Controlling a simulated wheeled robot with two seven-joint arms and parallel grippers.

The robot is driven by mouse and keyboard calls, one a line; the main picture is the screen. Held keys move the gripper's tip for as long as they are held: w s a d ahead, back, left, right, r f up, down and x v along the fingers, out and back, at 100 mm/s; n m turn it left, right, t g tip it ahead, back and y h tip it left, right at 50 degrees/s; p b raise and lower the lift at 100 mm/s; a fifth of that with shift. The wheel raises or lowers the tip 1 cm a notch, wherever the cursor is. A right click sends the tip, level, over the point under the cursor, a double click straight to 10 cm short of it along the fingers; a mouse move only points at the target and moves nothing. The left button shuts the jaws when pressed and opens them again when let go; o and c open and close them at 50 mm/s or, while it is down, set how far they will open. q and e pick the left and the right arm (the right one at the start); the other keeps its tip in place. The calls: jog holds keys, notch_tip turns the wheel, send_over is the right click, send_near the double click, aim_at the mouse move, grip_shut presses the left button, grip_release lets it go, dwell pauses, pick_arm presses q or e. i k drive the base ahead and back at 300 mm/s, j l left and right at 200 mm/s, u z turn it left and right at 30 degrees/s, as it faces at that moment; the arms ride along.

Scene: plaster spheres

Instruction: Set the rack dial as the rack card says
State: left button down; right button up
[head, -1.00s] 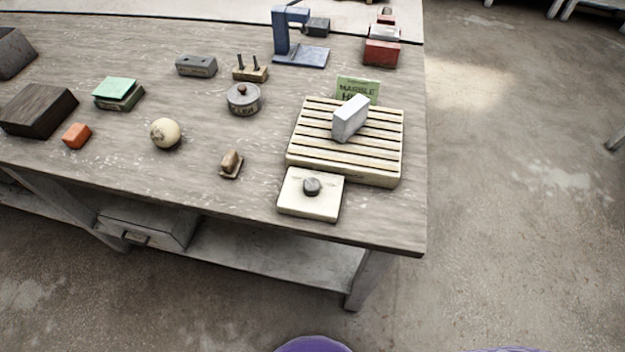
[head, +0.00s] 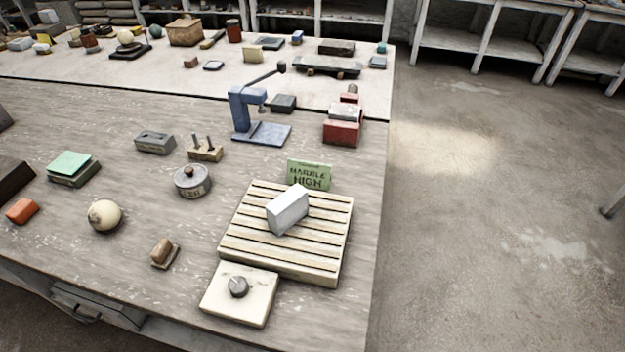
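The rack dial is a dark round knob (head: 238,287) on a cream square box (head: 258,309) at the near edge of the table. The setting its knob points to is too small to read. The slatted wooden rack (head: 331,239) stands just behind the box, with a pale grey-white block (head: 288,209) resting tilted on its slats. The green rack card (head: 309,175) stands upright behind the rack and reads "MARBLE HIGH". Neither of my grippers shows in the head view.
Left of the rack are a lidded round tin (head: 193,182), a small brown block (head: 164,253) and a cream sphere (head: 104,215). A blue press (head: 262,131) and a red-and-white object (head: 342,128) stand behind. Open floor lies right of the table.

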aim_at(237, 285)
jog(key=k+j+u, duration=0.25)
jog(key=j, duration=0.4)
jog(key=j+u, duration=0.3)
jog(key=j, duration=0.3)
